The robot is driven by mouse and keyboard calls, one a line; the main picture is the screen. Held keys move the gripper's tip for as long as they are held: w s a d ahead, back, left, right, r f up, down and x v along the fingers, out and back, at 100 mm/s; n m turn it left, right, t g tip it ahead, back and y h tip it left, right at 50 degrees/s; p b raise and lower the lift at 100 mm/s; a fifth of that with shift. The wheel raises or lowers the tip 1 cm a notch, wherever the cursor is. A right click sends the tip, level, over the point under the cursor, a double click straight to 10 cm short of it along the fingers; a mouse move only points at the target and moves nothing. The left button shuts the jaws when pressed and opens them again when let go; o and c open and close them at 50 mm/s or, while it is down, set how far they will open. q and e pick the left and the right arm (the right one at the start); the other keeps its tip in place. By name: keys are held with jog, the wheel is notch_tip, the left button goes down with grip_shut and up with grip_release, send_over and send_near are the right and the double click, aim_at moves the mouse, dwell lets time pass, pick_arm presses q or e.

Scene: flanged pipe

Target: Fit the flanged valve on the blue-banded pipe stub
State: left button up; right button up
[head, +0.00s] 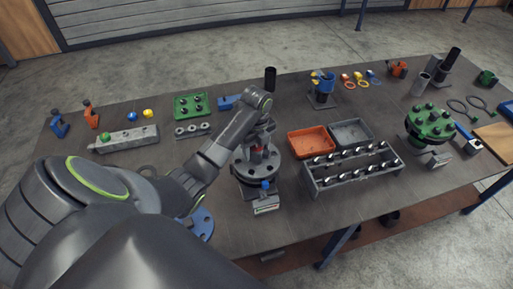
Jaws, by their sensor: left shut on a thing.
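My left gripper (262,142) reaches in from the left, pointing down at the middle of the table. It is shut on what looks like the flanged valve (246,167), a dark grey round flange with bolt holes and a reddish part between the fingers. The valve is over a dark stand with a small plate (266,207) in front and a blue part (266,184) at its front edge. The gripper hides much of the valve's top. I cannot make out the stub's blue band, nor whether the flange faces touch. My right gripper is out of view.
A grey bolt rack (350,180), an orange tray (312,143) and a grey tray (350,132) stand to the right. A green flange with green bolts (430,122) is farther right. A blue flange (203,222) is partly hidden by my arm.

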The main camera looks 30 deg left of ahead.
pick_arm(q)
jog(key=shift+f, duration=0.4)
dwell(0.4)
jog(key=o, duration=1.7)
jog(key=shift+c, duration=0.2)
jog(key=shift+s, duration=0.1)
